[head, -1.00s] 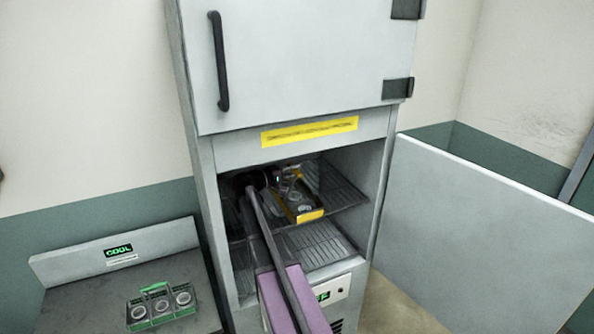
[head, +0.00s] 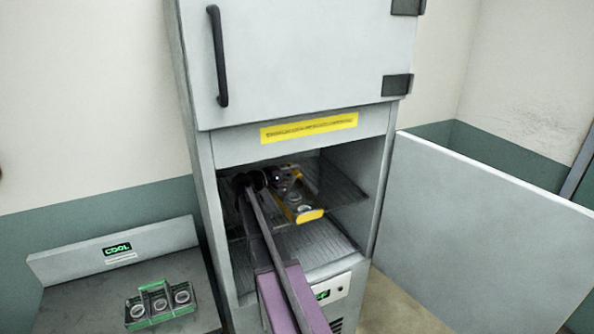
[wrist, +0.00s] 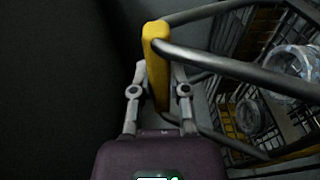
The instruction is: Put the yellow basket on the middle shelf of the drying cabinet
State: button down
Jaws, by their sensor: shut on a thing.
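The yellow basket (head: 300,208) is inside the open lower compartment of the drying cabinet (head: 205,170), at the level of a wire shelf (head: 345,188). Whether it rests on that shelf or hangs just above it I cannot tell. In the wrist view my gripper (wrist: 160,92) is shut on the basket's yellow handle grip (wrist: 156,50). Metal rings (wrist: 250,115) sit in the basket beside the grip. In the head view my arm reaches into the compartment and hides my fingertips and the basket's left side.
The lower door (head: 480,240) stands open at the right; the upper door (head: 300,60) is shut. Another wire shelf (head: 325,240) lies below. A green basket with rings (head: 160,305) stands on the grey surface at the left, by the COOL sign (head: 117,249).

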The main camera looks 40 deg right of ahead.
jog(key=c, duration=0.5)
grip_release()
jog(key=shift+c, duration=0.2)
jog(key=shift+a, duration=0.1)
